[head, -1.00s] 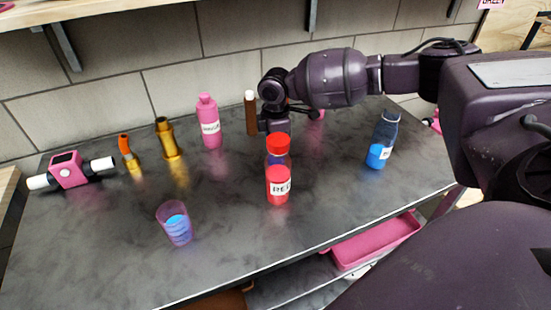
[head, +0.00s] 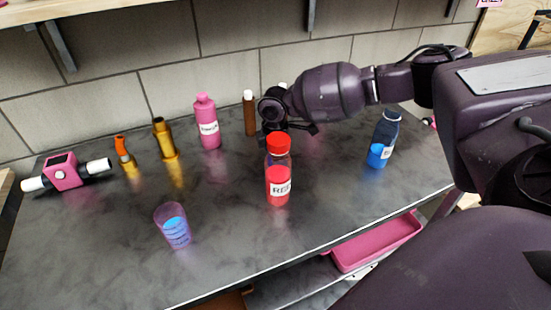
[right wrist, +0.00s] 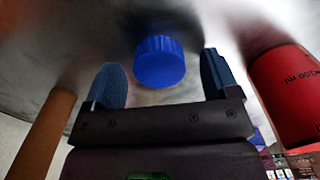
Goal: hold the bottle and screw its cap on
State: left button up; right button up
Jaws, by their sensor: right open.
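A blue bottle (head: 383,140) with blue liquid and a white label stands upright at the right of the table; I cannot tell whether its mouth is bare. A blue ribbed cap (right wrist: 160,62) shows in the right wrist view, between the spread fingers of my right gripper (right wrist: 167,82) and apart from both. In the head view that gripper (head: 290,130) is low over the table, behind the red bottle (head: 278,182), which has a red cap (head: 278,145). The blue cap is hidden there. My left gripper is not in view.
A pink bottle (head: 207,122), a brown tube (head: 250,115), brass fittings (head: 165,140) and a pink valve (head: 63,171) stand along the back and left. A clear cup (head: 173,228) stands at the front left. The front middle of the grey table (head: 225,215) is clear.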

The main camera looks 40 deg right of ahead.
jog(key=c, duration=1)
jog(key=shift+r, duration=0.5)
notch_tip(320, 180, up, 7)
jog(key=shift+r+p, duration=0.1)
jog(key=shift+p, duration=0.8)
notch_tip(320, 180, up, 12)
jog(key=p, duration=0.2)
